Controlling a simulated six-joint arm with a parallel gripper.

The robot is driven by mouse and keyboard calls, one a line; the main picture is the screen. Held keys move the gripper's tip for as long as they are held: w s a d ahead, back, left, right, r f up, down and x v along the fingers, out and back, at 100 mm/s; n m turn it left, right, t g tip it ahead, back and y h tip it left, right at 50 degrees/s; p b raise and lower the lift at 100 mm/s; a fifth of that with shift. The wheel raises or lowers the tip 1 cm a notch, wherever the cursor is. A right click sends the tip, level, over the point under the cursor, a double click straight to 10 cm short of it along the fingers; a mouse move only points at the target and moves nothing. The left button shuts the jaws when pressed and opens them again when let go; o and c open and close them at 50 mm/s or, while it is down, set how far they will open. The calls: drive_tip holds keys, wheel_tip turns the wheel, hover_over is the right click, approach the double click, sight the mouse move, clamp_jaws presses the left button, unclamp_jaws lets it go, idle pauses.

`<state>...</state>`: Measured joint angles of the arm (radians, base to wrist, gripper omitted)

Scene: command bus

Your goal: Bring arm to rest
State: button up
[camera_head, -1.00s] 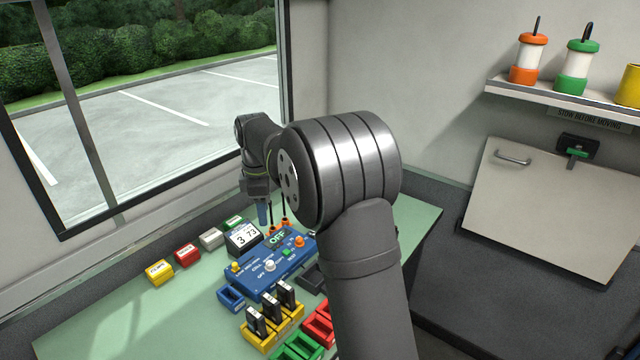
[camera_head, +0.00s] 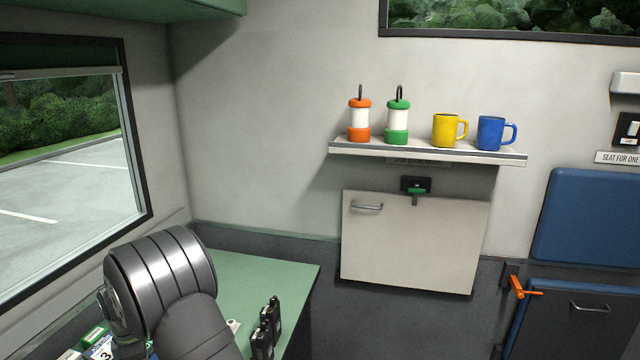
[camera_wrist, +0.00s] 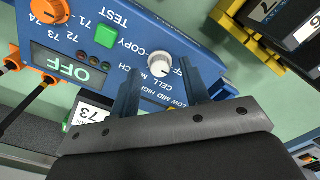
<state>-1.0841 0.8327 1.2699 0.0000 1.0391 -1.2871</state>
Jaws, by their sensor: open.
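My gripper (camera_wrist: 158,72) shows in the wrist view, its two fingers apart with nothing visible held between them. It is over the blue tester box (camera_wrist: 205,50), close to the white knob (camera_wrist: 160,64); whether it touches the box I cannot tell. The box's display (camera_wrist: 68,70) reads OFF, and a green button (camera_wrist: 106,36) and an orange knob (camera_wrist: 50,9) sit beside it. In the head view my arm is at the lower left and my gripper is out of sight.
Black handsets (camera_head: 266,332) stand upright on the green desk (camera_head: 270,275) right of my arm. A yellow holder (camera_wrist: 240,28) with handsets is near my gripper in the wrist view. A shelf (camera_head: 430,152) holds lanterns and mugs above a pale panel (camera_head: 410,245).

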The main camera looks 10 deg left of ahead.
drive_tip(key=shift+f, duration=0.45)
drive_tip(key=shift+r, duration=0.1)
wheel_tip(320, 180, up, 18)
drive_tip(key=f, duration=0.1)
wheel_tip(320, 180, down, 17)
drive_tip(key=shift+f, duration=0.2)
drive_tip(key=m, duration=0.3)
drive_tip(key=shift+r, duration=0.15)
drive_tip(key=m, duration=0.5)
drive_tip(key=shift+m, duration=0.4)
drive_tip(key=m, duration=0.4)
drive_tip(key=shift+m, duration=2.6)
